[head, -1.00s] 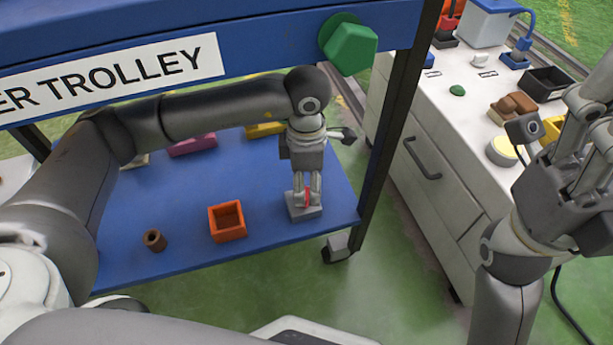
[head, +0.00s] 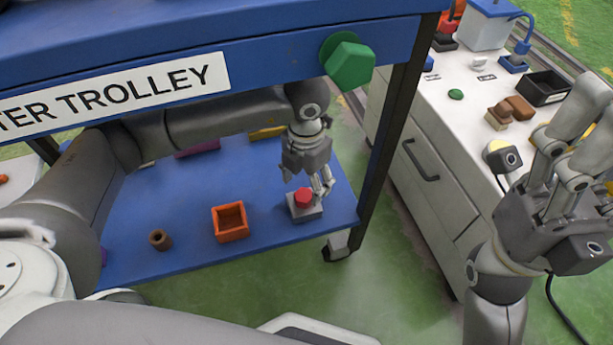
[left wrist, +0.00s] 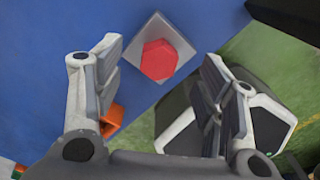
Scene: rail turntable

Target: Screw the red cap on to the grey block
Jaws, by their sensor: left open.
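The red cap (head: 303,197) sits on the grey block (head: 306,213) near the right end of the trolley's blue lower shelf.
An orange open box (head: 230,222) and a brown ring-shaped piece (head: 160,240) stand left of the block on the blue shelf (head: 190,265). The trolley's upper edge with a green hexagonal knob (head: 350,65) overhangs. A white cabinet (head: 425,165) stands at the right.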

